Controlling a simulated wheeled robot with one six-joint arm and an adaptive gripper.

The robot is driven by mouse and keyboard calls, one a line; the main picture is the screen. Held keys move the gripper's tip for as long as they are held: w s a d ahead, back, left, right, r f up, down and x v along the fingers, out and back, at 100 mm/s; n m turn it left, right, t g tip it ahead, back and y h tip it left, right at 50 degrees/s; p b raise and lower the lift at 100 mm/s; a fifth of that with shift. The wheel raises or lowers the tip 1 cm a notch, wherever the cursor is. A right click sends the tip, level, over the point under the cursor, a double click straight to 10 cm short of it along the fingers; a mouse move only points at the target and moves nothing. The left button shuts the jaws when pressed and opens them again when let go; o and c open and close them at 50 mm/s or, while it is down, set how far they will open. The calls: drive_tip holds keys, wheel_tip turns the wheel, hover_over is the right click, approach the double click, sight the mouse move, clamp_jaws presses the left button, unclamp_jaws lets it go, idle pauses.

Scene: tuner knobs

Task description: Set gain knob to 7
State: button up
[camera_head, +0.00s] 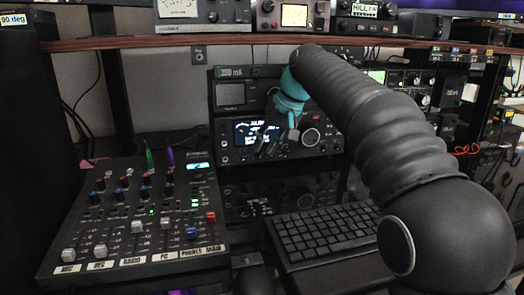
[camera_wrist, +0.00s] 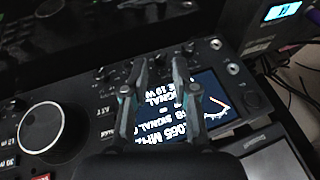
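A black radio (camera_head: 325,146) with a lit screen (camera_head: 257,131) and a large round knob (camera_head: 310,137) stands on the desk at the back. In the wrist view the radio looks turned over, with its large knob (camera_wrist: 55,126) at left and its lit screen (camera_wrist: 205,103) behind my fingers. I cannot read which one is the gain knob. My gripper (camera_wrist: 160,61) is open, with a gap between its fingertips and nothing held. In the head view my gripper (camera_head: 277,148) is just in front of the radio.
A mixer (camera_head: 130,225) with faders and coloured knobs lies at left. A keyboard (camera_head: 325,232) lies below the radio, at right of the mixer. A wooden shelf (camera_head: 170,41) with more devices runs above. Another radio unit (camera_head: 285,195) sits below the first.

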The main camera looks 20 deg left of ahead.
drive_tip(key=v, duration=0.9)
drive_tip(key=shift+r, duration=0.1)
